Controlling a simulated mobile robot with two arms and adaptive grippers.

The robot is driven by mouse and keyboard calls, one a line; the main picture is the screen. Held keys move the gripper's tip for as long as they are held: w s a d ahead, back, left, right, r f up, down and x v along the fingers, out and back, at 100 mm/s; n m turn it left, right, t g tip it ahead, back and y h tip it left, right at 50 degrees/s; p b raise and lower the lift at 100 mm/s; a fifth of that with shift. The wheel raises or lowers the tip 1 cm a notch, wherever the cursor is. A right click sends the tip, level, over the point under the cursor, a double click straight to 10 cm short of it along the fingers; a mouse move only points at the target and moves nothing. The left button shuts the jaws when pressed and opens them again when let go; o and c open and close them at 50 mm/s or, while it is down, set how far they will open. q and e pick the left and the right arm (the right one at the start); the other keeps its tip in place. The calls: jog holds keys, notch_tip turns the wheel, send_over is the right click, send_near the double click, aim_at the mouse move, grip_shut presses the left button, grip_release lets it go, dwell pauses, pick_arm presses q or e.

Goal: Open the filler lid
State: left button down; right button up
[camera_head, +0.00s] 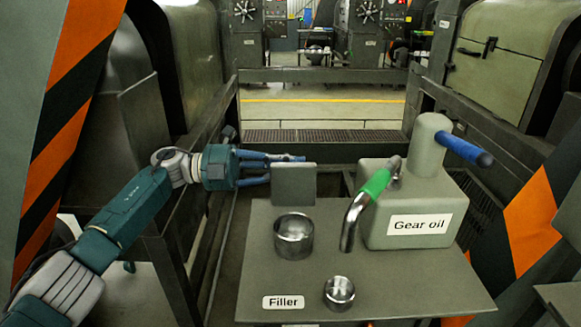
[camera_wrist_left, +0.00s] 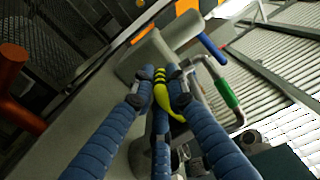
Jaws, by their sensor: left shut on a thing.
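The filler lid (camera_head: 293,185) is a grey square plate standing upright behind the round metal filler opening (camera_head: 292,236), which is uncovered. My left gripper (camera_head: 290,159) reaches in from the left, its blue fingers passing behind the lid's upper edge. In the left wrist view, the left gripper (camera_wrist_left: 163,88) is shut on a curved yellow-green handle (camera_wrist_left: 162,95). The lid hides this handle in the head view. The label "Filler" (camera_head: 283,302) is on the grey tabletop in front. My right gripper is not in view.
A grey gear oil can (camera_head: 415,215) with a blue handle (camera_head: 466,150) stands right of the filler. A bent metal pipe with a green grip (camera_head: 376,182) rises beside it. A small metal cup (camera_head: 339,292) is at the front. Rails flank the table.

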pick_arm(q)
jog(key=shift+w+r+n, duration=0.3)
jog(key=shift+w+n, duration=0.1)
jog(key=shift+n, duration=0.1)
jog(key=c, duration=1.9)
grip_release()
jog(key=shift+o, duration=0.5)
jog(key=shift+f, duration=0.2)
jog(key=a, duration=1.2)
jog(key=shift+f, duration=0.15)
